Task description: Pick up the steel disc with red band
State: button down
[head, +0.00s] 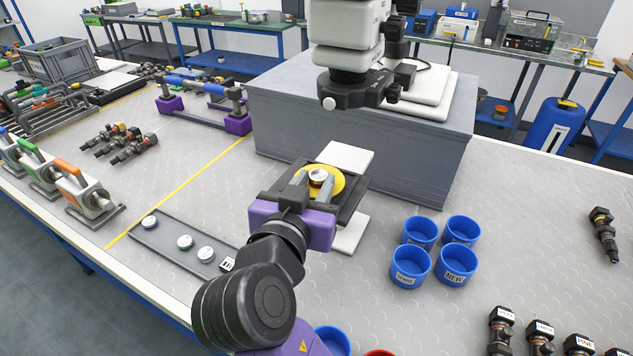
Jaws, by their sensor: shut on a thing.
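The steel disc (318,175) shows a silver top and a dark reddish-brown side. It is over the yellow round plate (336,184) of a dark fixture, in front of the grey block. My gripper (317,182) reaches in from the front and is shut on the disc, with a finger on each side. The disc's lower edge is hidden, so I cannot tell whether it touches the plate.
A grey tray (170,246) at the left holds several small discs. Several blue cups (410,265) stand to the right. A microscope (350,60) on a grey block (400,130) rises close behind my gripper. The bench between tray and yellow line is clear.

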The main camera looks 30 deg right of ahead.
jog(key=shift+f, duration=0.4)
notch_tip(320, 180, up, 21)
jog(key=shift+f, duration=0.2)
dwell(0.3)
